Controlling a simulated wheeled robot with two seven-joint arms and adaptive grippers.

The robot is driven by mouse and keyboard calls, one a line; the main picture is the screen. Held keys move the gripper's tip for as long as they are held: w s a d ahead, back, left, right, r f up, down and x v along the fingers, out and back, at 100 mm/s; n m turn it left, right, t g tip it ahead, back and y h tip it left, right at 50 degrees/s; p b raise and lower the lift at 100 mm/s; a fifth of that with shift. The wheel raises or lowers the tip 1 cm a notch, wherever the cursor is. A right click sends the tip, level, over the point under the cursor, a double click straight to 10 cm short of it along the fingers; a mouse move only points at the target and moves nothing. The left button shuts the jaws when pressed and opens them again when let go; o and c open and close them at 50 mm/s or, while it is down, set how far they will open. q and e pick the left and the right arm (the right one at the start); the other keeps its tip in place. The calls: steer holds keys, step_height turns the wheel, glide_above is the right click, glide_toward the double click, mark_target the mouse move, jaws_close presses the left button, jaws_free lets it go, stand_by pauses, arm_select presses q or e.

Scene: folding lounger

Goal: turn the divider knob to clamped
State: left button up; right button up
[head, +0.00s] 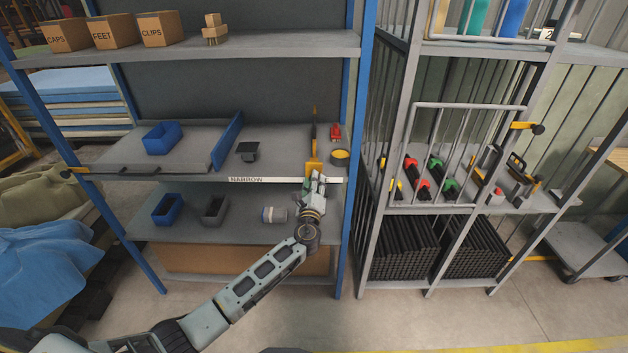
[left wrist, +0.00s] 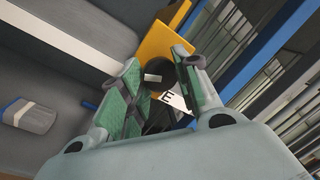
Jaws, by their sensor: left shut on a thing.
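A yellow divider bracket (head: 313,165) stands at the front edge of the middle shelf, near the right blue post, and also shows in the left wrist view (left wrist: 163,42). A black knob (left wrist: 162,78) with a white mark sits in front of it. My left gripper (head: 315,182) has its green-padded fingers shut on this knob; they also show in the left wrist view (left wrist: 160,88). The fingers partly hide the knob, and I cannot read its turn setting. In the head view the knob is hidden by the gripper. My right gripper is not in view.
The shelf edge carries a white NARROW strip (head: 255,180). A blue bin (head: 162,138), a blue divider (head: 227,142), a red item (head: 335,133) and a yellow round container (head: 340,158) are on the middle shelf. A wire rack (head: 455,155) stands right.

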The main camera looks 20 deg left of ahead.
arm_select(q)
steer(key=shift+m+h+p, duration=0.3)
steer(key=shift+m+p, duration=0.35)
steer(key=shift+m, duration=0.45)
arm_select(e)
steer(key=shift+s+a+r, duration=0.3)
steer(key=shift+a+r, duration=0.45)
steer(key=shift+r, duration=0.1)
arm_select(q)
steer(key=shift+f, duration=0.1)
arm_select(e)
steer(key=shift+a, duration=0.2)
arm_select(q)
steer(key=o, duration=1)
steer(key=shift+v, duration=6.05)
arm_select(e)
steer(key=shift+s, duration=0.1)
